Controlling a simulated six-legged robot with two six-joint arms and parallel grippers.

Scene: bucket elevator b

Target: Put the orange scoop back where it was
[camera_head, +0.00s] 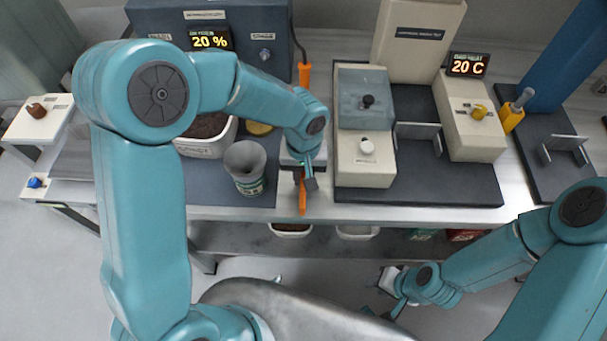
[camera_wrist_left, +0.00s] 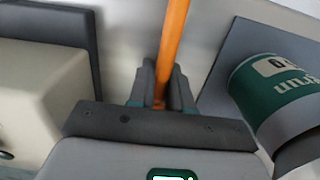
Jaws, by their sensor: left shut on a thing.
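My left gripper (camera_head: 304,178) is shut on the orange scoop (camera_head: 302,202), low over the front strip of the table between the grey cup and the beige device. In the left wrist view the scoop's orange shaft (camera_wrist_left: 172,45) runs up from between the two dark fingers (camera_wrist_left: 160,88) and out of the frame. The scoop's far end is not in view there, and my arm hides part of it in the head view. My right gripper (camera_head: 392,292) is low in front of the table, away from the scoop; its jaw gap does not show clearly.
A grey cup (camera_head: 245,165) with a green label stands just left of my left gripper; its green band shows in the wrist view (camera_wrist_left: 280,90). A beige device (camera_head: 364,170) is at the right. A white tub (camera_head: 205,146) is left.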

